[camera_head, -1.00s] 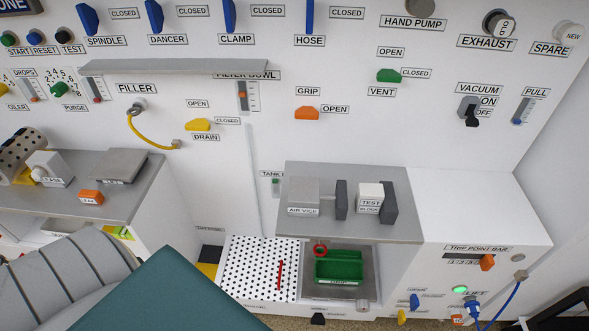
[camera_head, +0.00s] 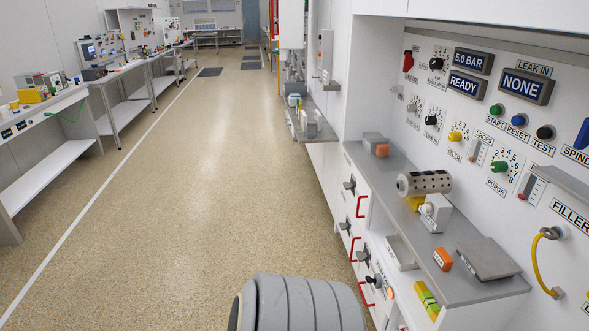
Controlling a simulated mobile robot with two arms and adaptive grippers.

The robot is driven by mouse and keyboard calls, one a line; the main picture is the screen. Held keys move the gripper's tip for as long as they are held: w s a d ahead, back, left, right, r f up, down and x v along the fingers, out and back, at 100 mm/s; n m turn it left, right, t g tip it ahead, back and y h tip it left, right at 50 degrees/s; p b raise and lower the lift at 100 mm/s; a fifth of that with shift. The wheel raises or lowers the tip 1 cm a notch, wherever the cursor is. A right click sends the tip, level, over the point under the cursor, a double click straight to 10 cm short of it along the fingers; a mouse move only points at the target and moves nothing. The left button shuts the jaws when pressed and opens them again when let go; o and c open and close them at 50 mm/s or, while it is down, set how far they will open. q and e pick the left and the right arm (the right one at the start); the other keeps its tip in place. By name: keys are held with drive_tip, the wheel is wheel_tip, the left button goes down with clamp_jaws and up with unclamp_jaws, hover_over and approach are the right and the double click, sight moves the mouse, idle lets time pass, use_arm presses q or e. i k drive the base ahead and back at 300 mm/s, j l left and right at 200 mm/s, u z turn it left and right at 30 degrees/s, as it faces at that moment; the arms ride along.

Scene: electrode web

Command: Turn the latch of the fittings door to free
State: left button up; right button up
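The front of the cabinet (camera_head: 346,215) under the grey worktop on the right carries several dark turn latches, such as the upper latch (camera_head: 349,186), the middle latch (camera_head: 344,226) and the lower latch (camera_head: 363,257). Red handles (camera_head: 361,207) stand beside them on the fronts. I cannot read which front is the fittings door, and the latch settings are too small and oblique to tell. Neither of my grippers is in view. A grey ribbed part of my own arm shows at the bottom middle and hides some of the floor.
The worktop (camera_head: 462,285) holds a perforated cylinder (camera_head: 425,182), a white block (camera_head: 436,213), an orange block (camera_head: 442,259) and a grey plate (camera_head: 488,258). A control panel (camera_head: 520,140) rises behind it. The aisle floor (camera_head: 200,190) is clear; benches line the left wall.

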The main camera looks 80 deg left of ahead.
sight(348, 186)
drive_tip(key=u, duration=2.35)
drive_tip(key=i+j, duration=0.1)
drive_tip(key=u, duration=0.05)
